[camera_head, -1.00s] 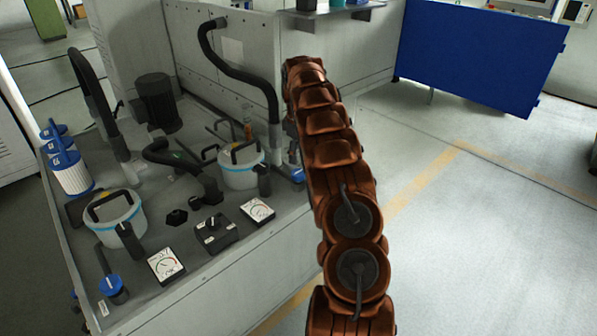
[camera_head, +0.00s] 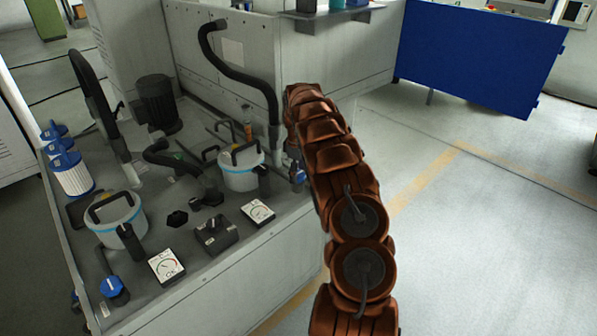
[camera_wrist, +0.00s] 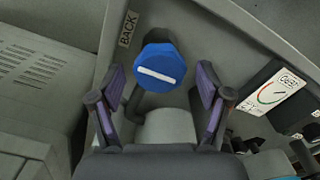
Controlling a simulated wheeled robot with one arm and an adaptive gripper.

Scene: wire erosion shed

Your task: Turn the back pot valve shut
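The back pot valve shows in the wrist view as a blue knob (camera_wrist: 157,70) with a white bar across it, tilted slightly down to the right. A label reading BACK (camera_wrist: 128,29) is beside it. My gripper (camera_wrist: 161,84) is open, with one finger on each side of the knob and gaps showing on both sides. I cannot tell whether the fingertips reach the knob's depth. In the head view the blue knob (camera_head: 298,176) shows at the right edge of the bench, by the back pot (camera_head: 241,173); my arm's end beside it is mostly hidden.
A second blue-knobbed valve (camera_head: 113,287) sits by the front pot (camera_head: 112,224) at left. Dial gauges (camera_head: 258,212), a black switch box (camera_head: 216,234) and black hoses (camera_head: 240,70) crowd the bench (camera_head: 200,275). The floor to the right is clear.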

